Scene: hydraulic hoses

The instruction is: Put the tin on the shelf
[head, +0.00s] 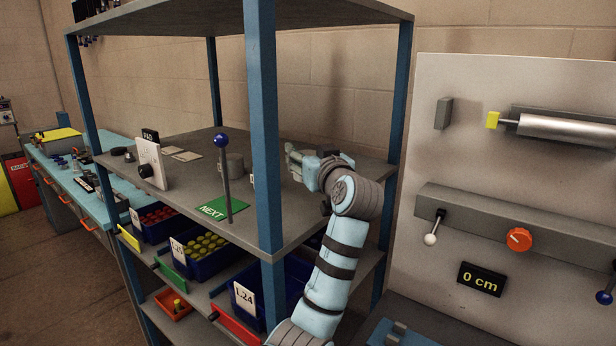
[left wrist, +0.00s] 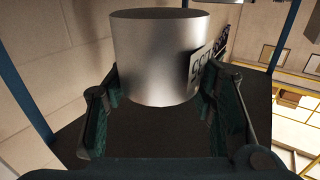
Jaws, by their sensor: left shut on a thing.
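The tin (left wrist: 157,55) is a plain grey metal cylinder in the left wrist view, with a white label on its right side. The lettering is hard to read. My left gripper (head: 303,168) is over the right part of the middle shelf (head: 310,205) in the head view, behind the front post. In the left wrist view, my left gripper (left wrist: 157,95) is shut on the tin, one finger on each side. In the head view a grey cylinder (head: 235,165) shows just left of the post, partly hidden. I cannot tell whether it is the held tin. My right gripper is not in view.
The blue front post (head: 264,130) stands just left of my gripper. A white dial plate (head: 150,163) stands farther left. Blue bins (head: 205,253) fill the lower shelf.

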